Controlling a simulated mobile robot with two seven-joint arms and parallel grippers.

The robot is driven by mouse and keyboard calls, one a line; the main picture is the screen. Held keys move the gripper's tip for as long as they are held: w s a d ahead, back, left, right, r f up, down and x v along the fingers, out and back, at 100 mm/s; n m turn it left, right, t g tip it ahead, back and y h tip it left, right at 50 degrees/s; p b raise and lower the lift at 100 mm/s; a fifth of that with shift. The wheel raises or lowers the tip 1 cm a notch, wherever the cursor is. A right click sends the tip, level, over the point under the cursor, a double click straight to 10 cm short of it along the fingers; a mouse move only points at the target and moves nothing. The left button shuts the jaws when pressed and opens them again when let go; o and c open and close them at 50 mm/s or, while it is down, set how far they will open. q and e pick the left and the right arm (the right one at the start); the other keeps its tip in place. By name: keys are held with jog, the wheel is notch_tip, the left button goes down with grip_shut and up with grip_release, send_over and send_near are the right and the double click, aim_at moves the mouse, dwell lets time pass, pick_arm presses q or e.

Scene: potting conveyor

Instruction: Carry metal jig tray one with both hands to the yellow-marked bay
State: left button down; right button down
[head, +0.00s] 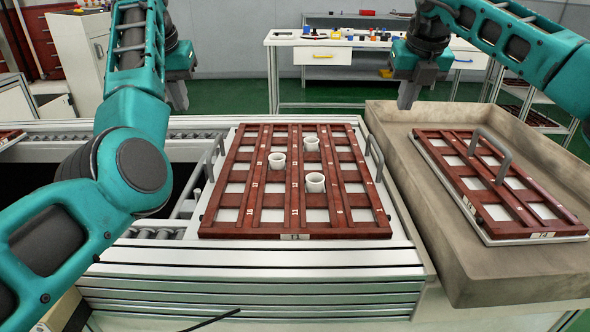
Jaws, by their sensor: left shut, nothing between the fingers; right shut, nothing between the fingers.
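A reddish-brown slatted tray (294,233) lies flat on the white conveyor-side surface in the middle, with a grey upright handle at each side. Three small white cups (315,183) stand on it. A second, similar tray (463,192) with a grey handle sits in the grey trough at the right. I cannot tell by its marking which is tray one. My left gripper (178,97) is shut and empty, raised beyond the middle tray's far left corner. My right gripper (408,95) is shut and empty, raised beyond its far right corner. I see no yellow-marked bay.
The grey trough (440,262) has raised walls right beside the middle surface. Rollers (150,233) and a dark opening lie left of the middle tray, partly behind my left arm. A white bench (320,40) with small items stands at the back.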

pick_arm(q)
jog(key=shift+f, duration=0.1)
pick_arm(e)
jog(key=shift+f, duration=0.15)
